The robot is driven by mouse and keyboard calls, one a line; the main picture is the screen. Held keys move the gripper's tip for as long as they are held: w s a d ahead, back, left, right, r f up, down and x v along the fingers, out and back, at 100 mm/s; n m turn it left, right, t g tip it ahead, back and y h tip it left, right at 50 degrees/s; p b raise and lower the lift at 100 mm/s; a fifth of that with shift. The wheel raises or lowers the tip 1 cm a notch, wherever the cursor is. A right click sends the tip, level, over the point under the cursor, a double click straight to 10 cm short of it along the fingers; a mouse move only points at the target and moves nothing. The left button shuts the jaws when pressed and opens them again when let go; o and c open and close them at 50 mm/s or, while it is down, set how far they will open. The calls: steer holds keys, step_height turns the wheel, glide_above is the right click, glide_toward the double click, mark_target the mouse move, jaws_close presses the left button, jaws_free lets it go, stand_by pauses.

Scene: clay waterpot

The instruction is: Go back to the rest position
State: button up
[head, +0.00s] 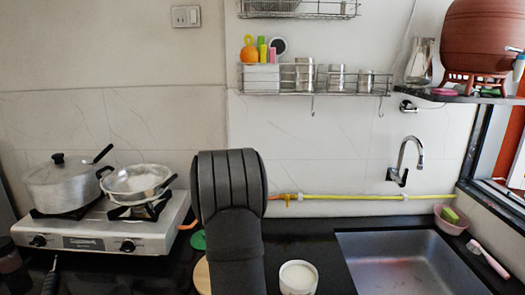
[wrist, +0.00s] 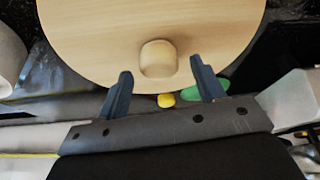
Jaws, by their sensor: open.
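My gripper (wrist: 160,67) is open in the wrist view, its two dark fingers apart. Between and just beyond the fingertips in the picture is the knob (wrist: 158,58) of a round, pale wooden lid (wrist: 90,35). Clear gaps show on both sides of the knob, and neither finger appears to touch it. In the head view a sliver of the lid (head: 202,276) shows on the black counter beside my arm. My gripper is hidden there behind my own dark arm link. The clay waterpot (head: 490,38) stands on a stand on the upper right shelf.
A stove (head: 95,240) with a lidded pot (head: 62,187) and a pan (head: 138,182) is at left. A white cup (head: 298,278) stands right of my arm, before the sink (head: 400,265). A wire rack (head: 315,85) and a tap (head: 404,160) are on the wall.

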steer(key=shift+w+r, duration=0.15)
steer(key=shift+r, duration=0.5)
steer(key=shift+f, duration=0.1)
